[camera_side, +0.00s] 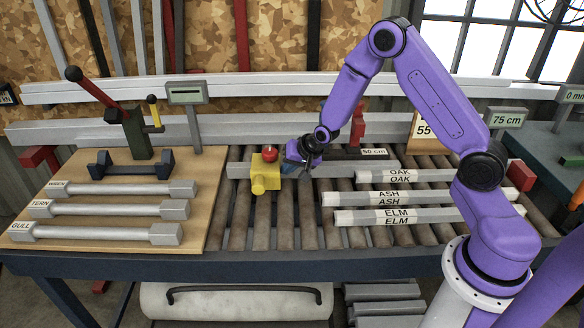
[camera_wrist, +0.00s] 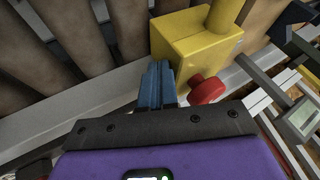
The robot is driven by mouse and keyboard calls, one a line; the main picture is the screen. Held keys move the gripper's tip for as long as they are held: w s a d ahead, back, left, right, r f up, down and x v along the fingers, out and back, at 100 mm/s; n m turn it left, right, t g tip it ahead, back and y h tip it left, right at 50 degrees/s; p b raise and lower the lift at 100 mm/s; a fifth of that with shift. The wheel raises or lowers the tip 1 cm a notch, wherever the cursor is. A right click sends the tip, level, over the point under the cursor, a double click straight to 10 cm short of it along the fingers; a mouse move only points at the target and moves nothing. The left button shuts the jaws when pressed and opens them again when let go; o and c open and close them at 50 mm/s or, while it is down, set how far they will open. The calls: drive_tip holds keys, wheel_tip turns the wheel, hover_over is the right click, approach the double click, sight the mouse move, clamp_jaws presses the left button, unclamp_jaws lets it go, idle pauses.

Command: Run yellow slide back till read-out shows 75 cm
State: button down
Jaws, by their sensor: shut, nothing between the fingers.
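The yellow slide (camera_side: 265,172), a block with a red knob (camera_side: 270,154) on top, sits on the grey rail at the left part of the roller bed. In the wrist view the slide (camera_wrist: 190,48) and its red knob (camera_wrist: 206,89) are close ahead. My gripper (camera_side: 290,168) is shut and empty at the slide's right side. Its blue fingertips (camera_wrist: 157,82) are against or very near the slide's face; I cannot tell if they touch. A panel (camera_side: 507,121) on a post at the right reads 75 cm. A "50 cm" label (camera_side: 374,152) lies along the rail.
Bars marked OAK (camera_side: 400,176), ASH (camera_side: 390,197) and ELM (camera_side: 395,217) lie on the rollers right of the slide. A card showing 55 (camera_side: 424,130) stands behind my arm.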

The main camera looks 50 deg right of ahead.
idle(0.3)
drive_tip(key=s+d, duration=0.2)
drive_tip(key=shift+s+d, duration=0.25)
drive_tip(key=shift+d, duration=0.1)
drive_tip(key=a+v, duration=0.1)
drive_tip(key=v, duration=0.9)
drive_tip(key=w+a+r+n+g+y, duration=0.1)
drive_tip(key=w+a+r+n+g, duration=0.1)
drive_tip(key=w+a+n, duration=0.5)
drive_tip(key=w+a+r+n+g+y, duration=0.1)
drive_tip(key=w+a+r+n+g, duration=0.2)
drive_tip(key=a+n, duration=0.6)
drive_tip(key=shift+n, duration=0.3)
drive_tip(key=x, duration=0.3)
drive_tip(key=w+d+x, duration=0.1)
drive_tip(key=x, duration=0.6)
drive_tip(key=shift+w+d+f, duration=0.1)
drive_tip(key=shift+w+f, duration=0.2)
drive_tip(key=shift+f, duration=0.1)
drive_tip(key=shift+s+d+f, duration=0.1)
drive_tip(key=shift+d+f, duration=0.15)
drive_tip(key=shift+f, duration=0.05)
drive_tip(key=shift+s+d+f, duration=0.15)
drive_tip(key=shift+s+d, duration=0.35)
drive_tip(key=shift+s, duration=0.1)
drive_tip(key=shift+s+d+f, duration=0.15)
drive_tip(key=shift+s+d, duration=0.4)
drive_tip(key=shift+s, duration=0.05)
